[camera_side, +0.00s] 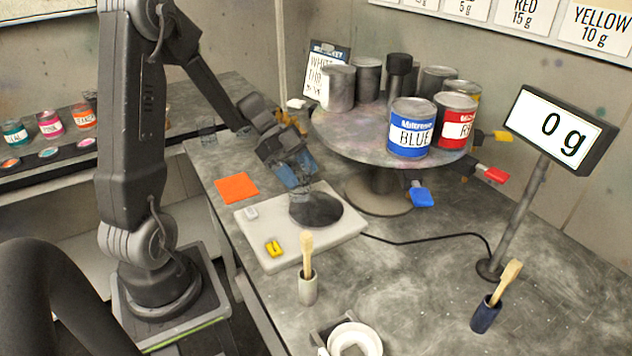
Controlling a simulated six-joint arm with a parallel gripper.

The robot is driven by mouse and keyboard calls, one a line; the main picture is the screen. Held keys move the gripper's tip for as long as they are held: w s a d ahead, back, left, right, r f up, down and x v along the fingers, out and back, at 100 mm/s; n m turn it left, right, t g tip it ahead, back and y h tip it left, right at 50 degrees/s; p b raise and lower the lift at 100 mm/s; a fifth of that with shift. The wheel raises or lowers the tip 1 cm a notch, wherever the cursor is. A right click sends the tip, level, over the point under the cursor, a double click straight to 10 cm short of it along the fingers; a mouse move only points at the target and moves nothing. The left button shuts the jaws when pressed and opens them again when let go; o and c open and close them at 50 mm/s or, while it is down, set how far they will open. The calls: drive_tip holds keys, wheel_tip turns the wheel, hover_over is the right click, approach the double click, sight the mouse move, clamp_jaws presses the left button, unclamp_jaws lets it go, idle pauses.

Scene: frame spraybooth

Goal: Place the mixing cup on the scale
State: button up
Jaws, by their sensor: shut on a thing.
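The scale (350,228) is a pale flat slab with a round dark plate (316,209), lying on the grey workbench. Its display (555,132) on a stand at the right reads 0 g. My gripper (303,184) points down over the back left part of the dark plate. It is shut on what looks like the mixing cup (306,193), which is see-through and hard to make out against the dark plate. I cannot tell whether the cup touches the plate.
A round turntable (335,130) with several paint cans, including a blue can (411,128), stands close behind the scale. Stick holders (308,288) (486,315) stand in front and at right. An orange square (237,187) lies left of the scale.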

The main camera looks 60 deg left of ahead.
sight(308, 171)
drive_tip(key=d, duration=0.1)
drive_tip(key=w+d, duration=0.1)
drive_tip(key=d, duration=0.2)
drive_tip(key=shift+w+d, duration=0.35)
drive_tip(key=shift+f, duration=0.3)
drive_tip(key=shift+a+f, duration=0.1)
drive_tip(key=o, duration=1)
drive_tip(key=shift+c, duration=0.2)
